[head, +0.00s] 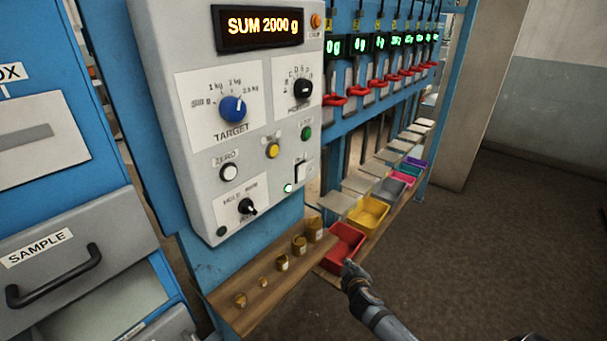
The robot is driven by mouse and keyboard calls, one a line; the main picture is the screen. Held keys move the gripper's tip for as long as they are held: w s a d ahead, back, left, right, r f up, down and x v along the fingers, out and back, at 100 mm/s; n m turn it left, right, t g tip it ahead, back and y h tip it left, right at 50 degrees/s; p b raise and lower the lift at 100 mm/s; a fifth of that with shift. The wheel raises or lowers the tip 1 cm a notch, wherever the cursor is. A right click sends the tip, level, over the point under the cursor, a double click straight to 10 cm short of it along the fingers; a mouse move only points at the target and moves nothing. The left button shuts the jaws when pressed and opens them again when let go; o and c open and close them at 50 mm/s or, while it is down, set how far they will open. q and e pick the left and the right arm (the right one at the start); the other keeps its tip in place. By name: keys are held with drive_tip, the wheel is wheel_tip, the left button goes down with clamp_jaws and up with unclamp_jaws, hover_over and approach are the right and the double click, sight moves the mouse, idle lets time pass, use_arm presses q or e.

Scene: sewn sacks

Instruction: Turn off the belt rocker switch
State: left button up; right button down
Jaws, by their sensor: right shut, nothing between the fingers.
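The grey control panel (188,110) stands at the upper middle of the head view. A small rocker switch (299,173) with a dark part sits near its lower right edge, beside a pale plate. Its exact position is too small to read. A green lamp (288,188) glows just below and left of it. My right gripper (347,268) is shut and empty, in front of the red bin, below and to the right of the switch and apart from it. My left gripper is not in view.
Several brass weights (299,246) stand on a wooden shelf (262,307) below the panel. A red bin (345,241) and a yellow bin (368,214) sit to the right, with red levers (334,100) above. An open drawer (105,302) is at lower left. Floor at right is clear.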

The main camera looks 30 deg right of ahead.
sight(302, 173)
drive_tip(key=a+r+t+h, duration=0.1)
drive_tip(key=a+r+t, duration=0.1)
drive_tip(key=r, duration=1.3)
drive_tip(key=w+a+r+t+h+b, duration=0.1)
drive_tip(key=a+r+t, duration=0.2)
drive_tip(key=r, duration=1.2)
drive_tip(key=shift+w+a+r+t+b, duration=0.15)
drive_tip(key=shift+w+r+t+b, duration=0.2)
drive_tip(key=shift+t, duration=0.55)
drive_tip(key=shift+s, duration=0.1)
drive_tip(key=w+a+r+p, duration=0.1)
drive_tip(key=w+a, duration=0.2)
drive_tip(key=w, duration=0.5)
drive_tip(key=shift+a, duration=0.2)
drive_tip(key=shift+w, duration=0.15)
drive_tip(key=shift+w+a+r, duration=0.1)
drive_tip(key=shift+w+a, duration=0.05)
drive_tip(key=shift+w, duration=0.15)
